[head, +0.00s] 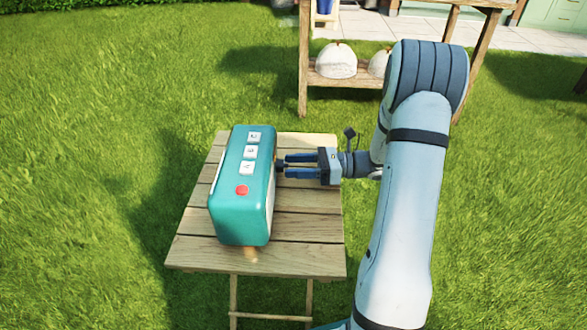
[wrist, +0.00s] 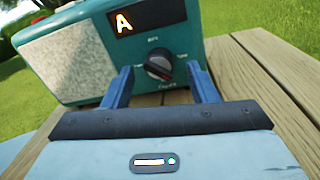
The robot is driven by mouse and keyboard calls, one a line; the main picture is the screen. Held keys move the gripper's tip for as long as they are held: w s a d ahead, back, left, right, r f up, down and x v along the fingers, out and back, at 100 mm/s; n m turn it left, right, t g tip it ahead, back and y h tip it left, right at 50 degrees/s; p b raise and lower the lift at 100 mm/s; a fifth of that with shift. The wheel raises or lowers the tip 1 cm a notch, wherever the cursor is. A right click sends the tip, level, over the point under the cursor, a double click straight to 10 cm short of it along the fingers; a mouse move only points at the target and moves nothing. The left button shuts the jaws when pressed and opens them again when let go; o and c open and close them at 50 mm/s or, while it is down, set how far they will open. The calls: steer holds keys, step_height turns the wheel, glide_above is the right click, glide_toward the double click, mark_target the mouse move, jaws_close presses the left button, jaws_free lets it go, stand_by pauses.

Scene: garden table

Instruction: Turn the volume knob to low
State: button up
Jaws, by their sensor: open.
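A teal radio (head: 233,215) stands upright on a slatted wooden table, with white buttons and a red button on top. Its front shows in the wrist view (wrist: 200,18), with a pale speaker panel and a display lit with the letter A. The round dark volume knob (wrist: 159,65) is on that front, with small labels around it that I cannot read clearly. My gripper (head: 282,166) is open and points at the radio's front. In the wrist view its two blue fingers (wrist: 162,84) stand to the left and right of the knob. I cannot tell whether they touch it.
The wooden table (head: 310,258) has bare slats in front of and beside the radio. A wooden shelf (head: 303,60) with white domed objects (head: 336,62) stands behind on the grass. Lawn surrounds the table, with paving farther back.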

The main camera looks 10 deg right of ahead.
steer(key=shift+w+a, duration=0.1)
steer(key=shift+a, duration=0.45)
steer(key=c, duration=1)
steer(key=shift+o, duration=0.2)
steer(key=shift+n, duration=0.3)
steer(key=n+p, duration=0.1)
steer(key=n, duration=0.7)
steer(key=shift+n+h, duration=0.4)
steer(key=shift+r, duration=0.1)
